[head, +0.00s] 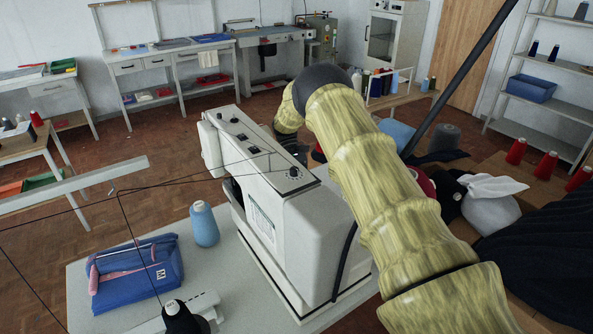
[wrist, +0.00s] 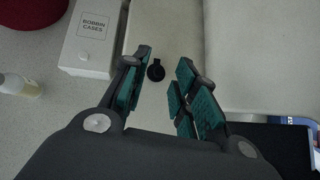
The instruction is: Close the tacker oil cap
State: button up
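The tacker (head: 255,190) is a cream-white sewing machine on a pale table in the head view. In the wrist view, its cream body (wrist: 165,35) runs up the middle. A small round black cap (wrist: 156,71) with a short tab on top lies against that surface; I cannot tell whether it is open or closed. My gripper (wrist: 165,68) is open, with a teal-padded finger on either side of the cap in the picture. Nothing is held, and I see no contact with the cap.
A white bobbin cases box (wrist: 92,38) stands left of the fingers in the wrist view, with a small bottle (wrist: 20,86) beyond. A blue cone (head: 204,224) and a blue folded fabric piece (head: 137,271) sit on the table (head: 85,315). Thin threads cross the left foreground.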

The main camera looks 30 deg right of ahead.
jog(key=v, duration=0.9)
jog(key=shift+w+r, duration=0.2)
dwell(0.4)
